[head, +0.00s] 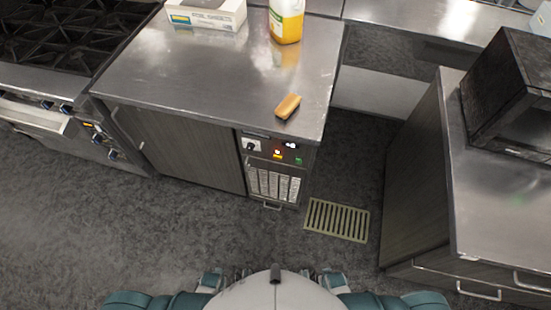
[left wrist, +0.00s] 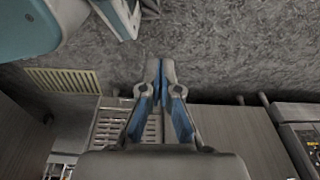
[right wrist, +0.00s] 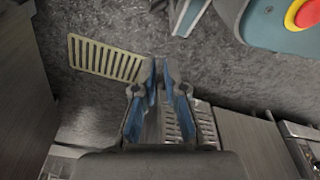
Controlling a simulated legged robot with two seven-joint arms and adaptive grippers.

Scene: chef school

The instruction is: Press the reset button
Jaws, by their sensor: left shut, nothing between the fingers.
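A control panel (head: 272,149) sits at the top right of the counter cabinet's front in the head view. It has a black knob (head: 251,145), a small red and yellow lit control (head: 277,154), a small white display (head: 290,145) and a green control (head: 298,160). The labels are too small to read, so I cannot tell which one is the reset button. My left gripper (left wrist: 159,80) is shut and empty in the left wrist view. My right gripper (right wrist: 156,80) looks shut and empty in the right wrist view. Neither gripper shows in the head view, and both are apart from the panel.
A vent grille (head: 273,185) is below the panel. A sponge-like block (head: 288,106), a yellow bottle (head: 286,20) and a white box (head: 207,14) stand on the steel counter (head: 190,75). A floor drain (head: 337,220) lies before it. A stove is left, another counter (head: 505,215) right.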

